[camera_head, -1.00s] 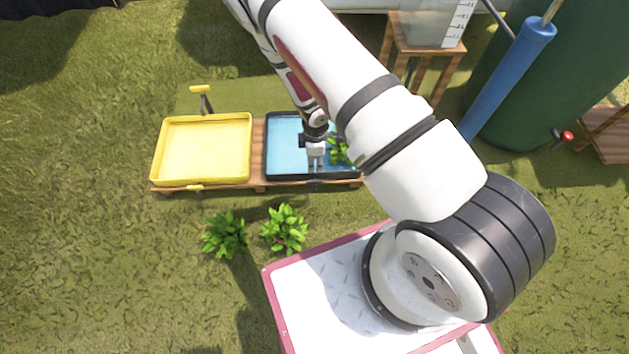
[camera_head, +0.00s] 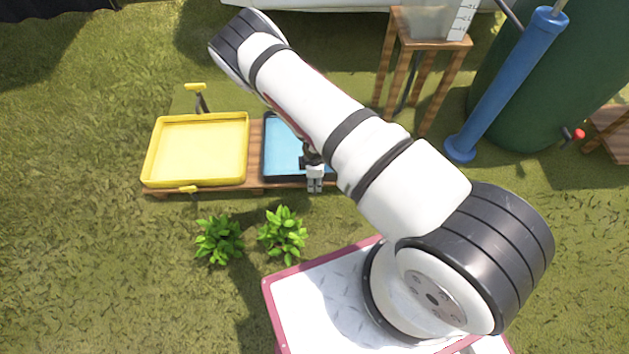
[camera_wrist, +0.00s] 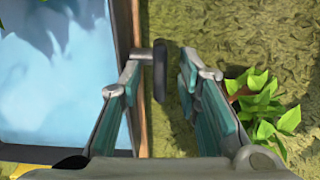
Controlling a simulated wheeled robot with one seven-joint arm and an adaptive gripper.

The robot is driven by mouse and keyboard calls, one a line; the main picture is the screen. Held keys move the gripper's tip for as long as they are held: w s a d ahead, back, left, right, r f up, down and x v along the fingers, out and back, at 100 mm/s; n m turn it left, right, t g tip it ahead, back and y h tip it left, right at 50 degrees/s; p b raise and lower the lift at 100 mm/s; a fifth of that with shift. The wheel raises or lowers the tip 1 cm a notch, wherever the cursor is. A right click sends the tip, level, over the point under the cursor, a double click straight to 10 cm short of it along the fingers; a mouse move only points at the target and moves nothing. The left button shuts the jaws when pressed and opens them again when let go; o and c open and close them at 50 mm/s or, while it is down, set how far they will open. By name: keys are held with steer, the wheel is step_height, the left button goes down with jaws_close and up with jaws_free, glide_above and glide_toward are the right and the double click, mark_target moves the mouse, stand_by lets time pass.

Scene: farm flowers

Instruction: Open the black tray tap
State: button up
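The black tray (camera_head: 265,160) holds blue water and stands on a low wooden stand, partly covered by my arm in the head view. Its rim and water fill the left of the wrist view (camera_wrist: 60,148). The tray's tap (camera_wrist: 160,70) sticks out from the tray side, with a short grey stem and a dark upright handle. My gripper (camera_head: 315,188) is at the tray's front edge and hides the tap in the head view. In the wrist view my gripper (camera_wrist: 162,80) is open, with the tap handle between its fingertips and gaps on both sides.
A yellow tray (camera_head: 200,150) with its own yellow tap (camera_head: 187,189) stands to the left. Two leafy plants (camera_head: 220,238) (camera_head: 283,234) are on the grass in front. A blue cylinder (camera_head: 505,85) and a green tank (camera_head: 560,70) stand at the right.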

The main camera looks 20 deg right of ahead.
jaws_close()
steer(key=shift+n, duration=0.4)
steer(key=shift+r+n+p, duration=0.1)
steer(key=shift+n+p, duration=0.65)
steer(key=shift+n, duration=0.25)
steer(key=n+p, duration=0.1)
steer(key=n, duration=0.2)
steer(key=shift+n, duration=0.3)
steer(key=n+p, duration=0.1)
steer(key=n, duration=0.5)
steer(key=n+p, duration=0.1)
steer(key=n, duration=0.4)
steer(key=shift+n, duration=0.4)
